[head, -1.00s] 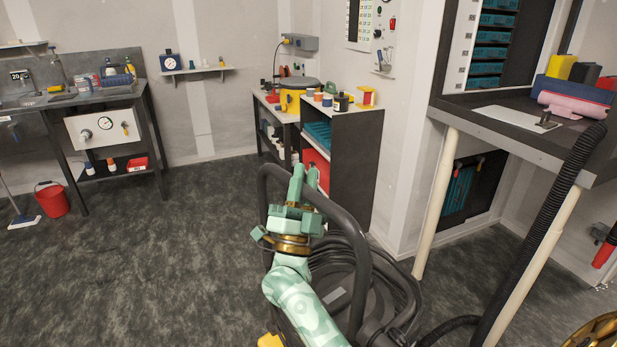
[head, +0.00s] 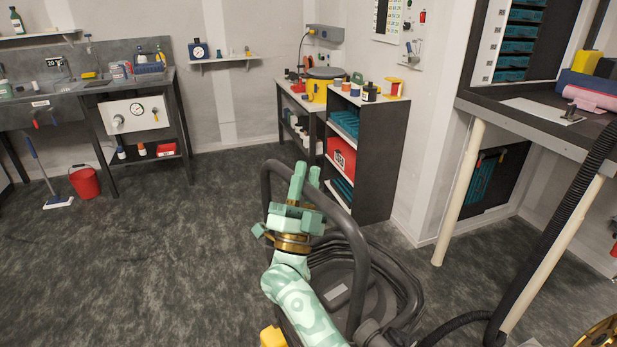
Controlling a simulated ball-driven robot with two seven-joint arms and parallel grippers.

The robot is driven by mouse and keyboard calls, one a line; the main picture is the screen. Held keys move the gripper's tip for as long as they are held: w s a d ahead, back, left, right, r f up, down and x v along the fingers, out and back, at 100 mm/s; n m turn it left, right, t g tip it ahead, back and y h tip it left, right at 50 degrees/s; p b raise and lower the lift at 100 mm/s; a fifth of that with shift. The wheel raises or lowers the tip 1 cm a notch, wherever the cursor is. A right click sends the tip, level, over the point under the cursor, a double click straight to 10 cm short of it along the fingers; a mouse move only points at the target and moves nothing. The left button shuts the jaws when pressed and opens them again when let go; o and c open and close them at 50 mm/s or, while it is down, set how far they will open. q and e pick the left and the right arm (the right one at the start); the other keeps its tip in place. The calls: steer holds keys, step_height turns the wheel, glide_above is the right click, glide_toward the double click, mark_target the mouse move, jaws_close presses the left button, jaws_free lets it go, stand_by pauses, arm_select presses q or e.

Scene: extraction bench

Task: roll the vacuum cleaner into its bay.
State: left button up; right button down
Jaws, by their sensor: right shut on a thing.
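The vacuum cleaner (head: 376,297) is a dark, round-bodied machine at the bottom centre of the head view, with a coiled hose or cord around its top. A thick dark bent handle (head: 352,248) arches up from it. My right gripper (head: 304,184), pale green with a gold wrist, is shut on the handle at the top of its arch. My right forearm hides part of the body, and the lower edge of the picture cuts it off. My left gripper is not in view. I cannot tell which space is the bay.
A dark shelf unit (head: 378,160) stands just beyond the cleaner. A bench (head: 535,115) on cream legs is at right, with a ribbed hose (head: 565,215) hanging down. A red bucket (head: 84,183) and a mop (head: 55,201) are at left.

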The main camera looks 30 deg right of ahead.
steer(key=shift+a, duration=0.15)
steer(key=c, duration=1.2)
jaws_free()
